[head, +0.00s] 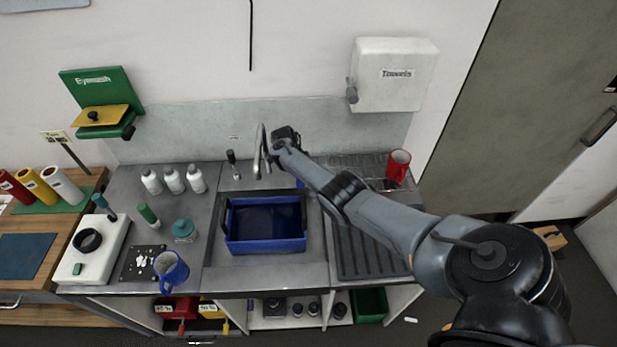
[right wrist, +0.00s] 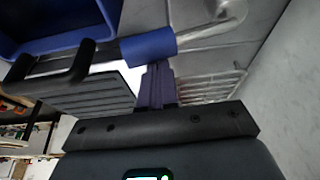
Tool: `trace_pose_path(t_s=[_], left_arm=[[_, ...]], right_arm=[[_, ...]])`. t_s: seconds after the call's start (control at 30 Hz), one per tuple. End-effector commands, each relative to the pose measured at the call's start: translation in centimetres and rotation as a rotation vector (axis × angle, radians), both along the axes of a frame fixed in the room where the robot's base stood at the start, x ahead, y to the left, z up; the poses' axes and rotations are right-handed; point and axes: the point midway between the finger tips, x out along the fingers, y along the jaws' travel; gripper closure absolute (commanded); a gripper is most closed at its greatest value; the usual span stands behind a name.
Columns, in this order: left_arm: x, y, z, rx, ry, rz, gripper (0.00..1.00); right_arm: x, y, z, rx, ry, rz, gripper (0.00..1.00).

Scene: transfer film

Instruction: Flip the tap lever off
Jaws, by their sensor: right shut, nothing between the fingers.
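The metal tap (head: 261,152) stands at the back of the sink, its curved spout upright. In the right wrist view a blue sleeve (right wrist: 148,46) sits on a metal rod (right wrist: 218,27), which looks like the tap lever. A small bit of blue (head: 300,183) shows beneath my right arm in the head view. My right gripper (right wrist: 156,80) is shut and empty, with its fingertips right at the blue sleeve; I cannot tell whether they touch it. In the head view my right arm hides the fingers. My left gripper is not in view.
A blue basin (head: 265,246) sits in the sink. White bottles (head: 173,180), a teal-lidded jar (head: 184,230) and a blue mug (head: 171,272) stand left of the sink. A towel dispenser (head: 395,75) hangs on the wall.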

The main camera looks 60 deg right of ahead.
Motion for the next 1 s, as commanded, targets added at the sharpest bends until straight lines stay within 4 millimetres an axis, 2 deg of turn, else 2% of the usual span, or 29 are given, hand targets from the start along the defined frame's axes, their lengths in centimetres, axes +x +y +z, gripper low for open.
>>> trace_pose_path(t_s=[0.17, 0.7, 0.87, 1.0], left_arm=[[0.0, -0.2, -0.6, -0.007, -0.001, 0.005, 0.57], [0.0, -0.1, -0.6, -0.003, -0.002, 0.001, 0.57], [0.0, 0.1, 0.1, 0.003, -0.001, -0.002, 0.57], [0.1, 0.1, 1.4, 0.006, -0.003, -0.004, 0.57]], right_arm=[[0.3, 0.2, 0.0, 0.000, -0.001, -0.035, 1.00], [0.4, 0.4, 0.1, 0.002, -0.002, -0.043, 1.00], [0.1, 0.2, 0.4, 0.002, -0.001, -0.042, 1.00], [-0.8, -0.4, 0.9, 0.000, 0.001, -0.041, 1.00]])
